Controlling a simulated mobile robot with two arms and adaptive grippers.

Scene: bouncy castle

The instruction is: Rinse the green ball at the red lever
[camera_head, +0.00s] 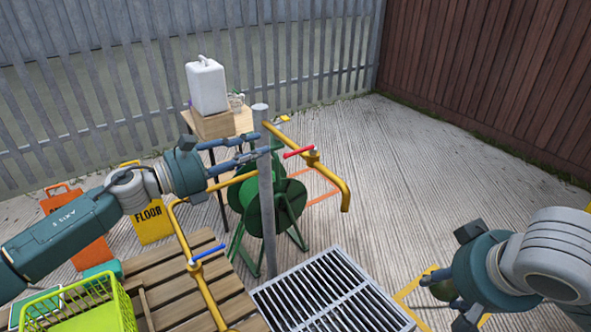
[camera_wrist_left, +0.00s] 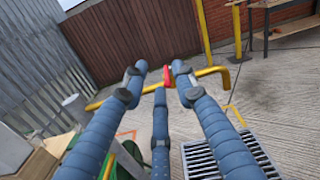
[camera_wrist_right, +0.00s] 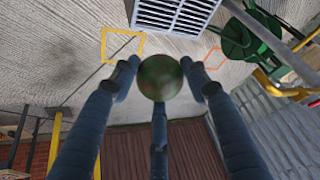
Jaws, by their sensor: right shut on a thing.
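The red lever (camera_head: 298,152) sits on a yellow pipe (camera_head: 333,180) with a down-turned spout. My left gripper (camera_head: 262,143) is open and empty, its fingers pointing at the lever from the left, near the grey post. In the left wrist view the red lever (camera_wrist_left: 178,68) shows just past the fingertips; whether they touch cannot be told. My right gripper (camera_wrist_right: 160,82) is shut on the green ball (camera_wrist_right: 160,77), which looks dark green with brown patches.
A blue lever (camera_head: 208,253) is on another yellow pipe over a wooden pallet (camera_head: 165,285). A drain grate (camera_head: 325,295) lies between the arms. A green basket (camera_head: 125,310) is lower left. Concrete is clear right.

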